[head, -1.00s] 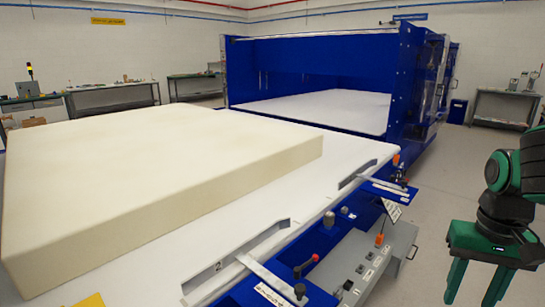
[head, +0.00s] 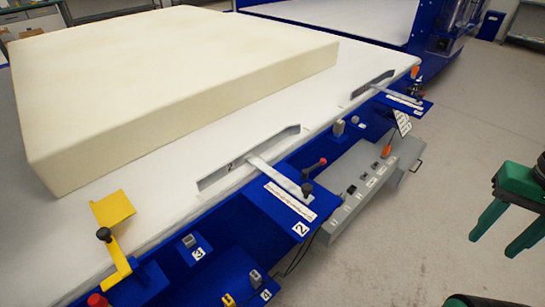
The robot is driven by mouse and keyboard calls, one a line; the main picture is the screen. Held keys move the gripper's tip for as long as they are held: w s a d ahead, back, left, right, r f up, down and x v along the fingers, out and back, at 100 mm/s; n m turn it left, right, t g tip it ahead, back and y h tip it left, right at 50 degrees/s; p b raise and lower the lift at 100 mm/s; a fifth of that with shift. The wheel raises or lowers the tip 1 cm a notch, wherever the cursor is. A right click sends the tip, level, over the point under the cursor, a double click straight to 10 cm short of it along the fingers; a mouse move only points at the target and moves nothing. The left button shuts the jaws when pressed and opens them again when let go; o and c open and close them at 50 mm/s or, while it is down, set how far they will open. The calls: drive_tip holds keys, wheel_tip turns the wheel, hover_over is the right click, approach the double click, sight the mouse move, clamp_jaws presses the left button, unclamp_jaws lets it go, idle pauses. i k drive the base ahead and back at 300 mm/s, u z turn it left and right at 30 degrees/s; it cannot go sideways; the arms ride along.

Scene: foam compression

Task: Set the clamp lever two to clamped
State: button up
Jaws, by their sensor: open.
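Clamp lever two (head: 280,178) is a flat grey metal arm with a dark knob at its front end. It reaches from a long grey clamp bar (head: 250,160) on the white table over a blue bracket marked 2. A label strip lies beside it. I cannot tell from this view whether the bar presses on anything; the foam block (head: 180,85) lies behind it, apart from it. My gripper (head: 490,245), green with two fingers pointing down, is open and empty at the right edge, over the floor, well right of the lever.
A red-tipped lever (head: 316,165) and a grey control box (head: 365,185) stand right of lever two. Another similar clamp lever (head: 395,95) is farther back. A yellow clamp (head: 118,260) with a black knob is at front left. Floor at right is clear.

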sight(304, 175)
drive_tip(key=z, duration=0.6)
drive_tip(key=k, duration=0.95)
drive_tip(key=u, duration=0.7)
drive_tip(key=i, duration=1)
drive_tip(key=z, duration=0.05)
